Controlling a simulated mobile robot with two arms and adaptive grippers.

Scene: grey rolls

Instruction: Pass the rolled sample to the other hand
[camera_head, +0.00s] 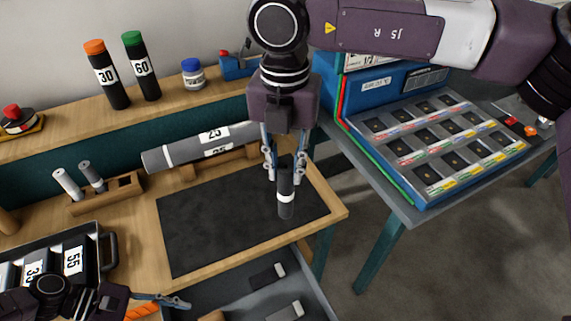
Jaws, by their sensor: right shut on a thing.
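My right gripper (285,174) points down over the dark mat and is shut on a small dark grey roll with a white band, the rolled sample (286,207). The roll hangs upright between its fingertips; its upper end is partly hidden by the fingers. I cannot tell whether its lower end touches the mat.
The dark mat (205,235) is otherwise clear. Behind it a large grey roll (185,152) lies on wooden supports. A wooden stand (127,187) holds two small rolls. A black tray (105,228) is at left, an open drawer (235,285) in front, a blue sample case (405,190) right.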

